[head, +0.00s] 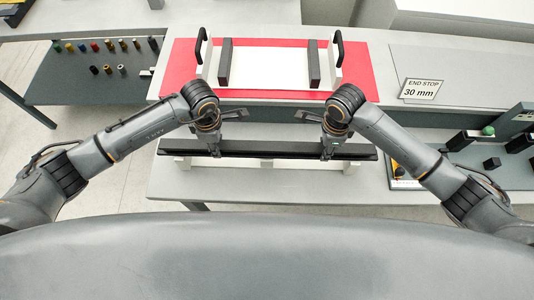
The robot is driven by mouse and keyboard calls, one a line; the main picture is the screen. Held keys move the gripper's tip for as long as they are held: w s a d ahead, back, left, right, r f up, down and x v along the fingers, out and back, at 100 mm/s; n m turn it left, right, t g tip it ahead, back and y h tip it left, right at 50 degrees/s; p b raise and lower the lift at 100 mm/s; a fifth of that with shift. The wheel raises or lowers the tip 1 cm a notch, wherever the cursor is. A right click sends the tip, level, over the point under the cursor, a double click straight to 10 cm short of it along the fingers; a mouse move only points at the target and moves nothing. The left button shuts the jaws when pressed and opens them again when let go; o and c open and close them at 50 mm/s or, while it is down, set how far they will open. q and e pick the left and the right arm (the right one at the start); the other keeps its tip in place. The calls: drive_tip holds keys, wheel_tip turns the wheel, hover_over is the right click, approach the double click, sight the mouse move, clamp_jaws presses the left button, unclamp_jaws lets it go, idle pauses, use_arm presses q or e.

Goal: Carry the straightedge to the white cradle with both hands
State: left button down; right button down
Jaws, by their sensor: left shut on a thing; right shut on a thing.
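The straightedge (270,148) is a long dark bar lying left to right across the front of the table. My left gripper (215,150) is shut on it left of its middle. My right gripper (326,152) is shut on it right of its middle. The bar looks level. A white support, seemingly the white cradle (185,163), shows beneath and in front of the bar, mostly hidden by it. I cannot tell whether the bar touches it.
A white tray (268,68) with black handles and two dark blocks stands on a red mat (180,70) behind. An "END STOP 30 mm" sign (420,89) is to the right. Small parts sit on a side bench (75,90) at left; dark blocks (492,163) are at right.

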use_arm(q)
drive_tip(key=c, duration=1.4)
unclamp_jaws()
drive_tip(key=shift+f, duration=0.25)
drive_tip(key=shift+c, duration=0.2)
use_arm(e)
drive_tip(key=c, duration=1.4)
unclamp_jaws()
drive_tip(key=shift+f, duration=0.3)
drive_tip(key=shift+c, duration=0.2)
use_arm(q)
drive_tip(key=o, duration=0.4)
drive_tip(key=shift+r, duration=0.1)
use_arm(e)
drive_tip(key=o, duration=0.4)
drive_tip(key=shift+r, duration=0.15)
use_arm(q)
drive_tip(key=shift+o, duration=0.2)
drive_tip(key=shift+s, duration=0.1)
use_arm(e)
drive_tip(key=shift+o, duration=0.2)
drive_tip(key=shift+s, duration=0.1)
use_arm(q)
drive_tip(key=shift+r, duration=0.1)
